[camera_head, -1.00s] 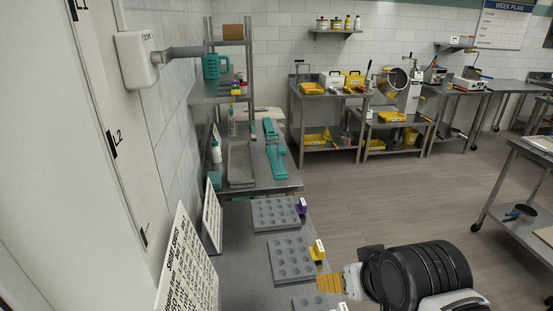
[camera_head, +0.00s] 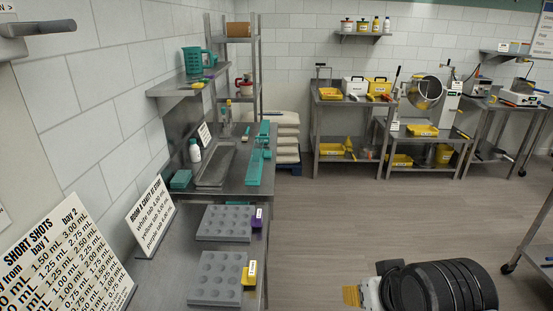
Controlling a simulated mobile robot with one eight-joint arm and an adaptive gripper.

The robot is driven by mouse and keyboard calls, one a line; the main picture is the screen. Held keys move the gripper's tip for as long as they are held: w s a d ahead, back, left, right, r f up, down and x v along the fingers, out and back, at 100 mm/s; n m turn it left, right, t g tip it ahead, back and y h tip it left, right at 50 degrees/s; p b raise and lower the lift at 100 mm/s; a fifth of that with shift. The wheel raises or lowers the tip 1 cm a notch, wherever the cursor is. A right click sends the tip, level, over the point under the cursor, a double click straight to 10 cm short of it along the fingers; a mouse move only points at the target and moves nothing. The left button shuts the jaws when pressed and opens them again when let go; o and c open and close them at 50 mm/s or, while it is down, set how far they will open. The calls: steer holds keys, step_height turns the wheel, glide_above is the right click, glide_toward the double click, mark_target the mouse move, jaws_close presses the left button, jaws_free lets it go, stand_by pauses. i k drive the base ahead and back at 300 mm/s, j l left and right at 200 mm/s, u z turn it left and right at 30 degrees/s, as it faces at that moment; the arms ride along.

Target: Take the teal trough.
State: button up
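A long teal piece (camera_head: 257,158), which looks like the trough, lies on the steel table (camera_head: 230,185) near its right edge. A smaller teal block (camera_head: 181,179) sits at the table's left front. I cannot tell for certain which of them is the trough. My arm shows dark at the bottom right, with a yellow ribbed tip (camera_head: 351,295) that looks like part of my gripper. It is well apart from both teal things, to their right and nearer to me. Its fingers cannot be made out clearly, and nothing is visibly held.
A grey tray (camera_head: 216,165) and a white bottle (camera_head: 195,151) stand left of the long teal piece. Two grey cavity moulds (camera_head: 224,222) lie on the nearer bench. Printed signs (camera_head: 150,215) lean along the left. A teal basket (camera_head: 193,61) sits on the shelf. The floor (camera_head: 340,220) right of the benches is clear.

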mark_target(253, 175)
steer(key=i+l+u, duration=0.4)
steer(key=i+l, duration=1.2)
steer(key=i+j+u, duration=0.1)
steer(key=i, duration=0.45)
steer(key=j, duration=0.1)
